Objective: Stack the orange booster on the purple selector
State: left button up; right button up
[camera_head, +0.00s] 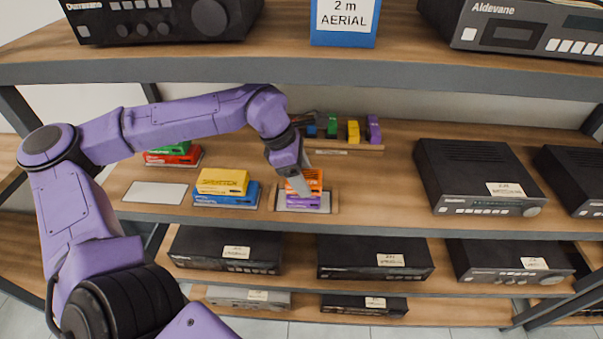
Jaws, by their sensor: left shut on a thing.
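My left gripper (302,182) reaches down to the middle shelf and is shut on the orange booster (313,180). The booster is a small orange box, partly hidden behind the fingers. The purple selector (309,201) lies directly under it on a pale plate in a shallow wooden tray (332,201). The booster appears to rest on the selector, or just above it; a small gap cannot be ruled out. My right gripper is not in view.
Left of the tray, a yellow box (222,181) sits on a blue box (226,195). Further left, a green box is on a red box (173,157), near an empty pale plate (155,193). Small coloured blocks (353,132) stand behind. A black hifi unit (480,177) is right; the upper shelf (300,69) overhangs.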

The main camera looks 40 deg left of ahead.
pick_arm(q)
jog(key=shift+f, duration=0.6)
dwell(0.4)
jog(key=o, duration=1.2)
jog(key=shift+r, duration=0.1)
jog(key=b+v, duration=0.1)
jog(key=v, duration=0.4)
jog(key=s+a, duration=0.2)
jog(key=a, duration=0.1)
jog(key=s+a+b, duration=0.1)
jog(key=a, duration=0.2)
jog(key=s+a+b, duration=0.1)
jog(key=s+a, duration=0.1)
jog(key=a, duration=0.1)
jog(key=shift+s+a, duration=0.15)
jog(key=shift+s, duration=0.2)
jog(key=shift+s+a, duration=0.35)
jog(key=shift+a, duration=0.05)
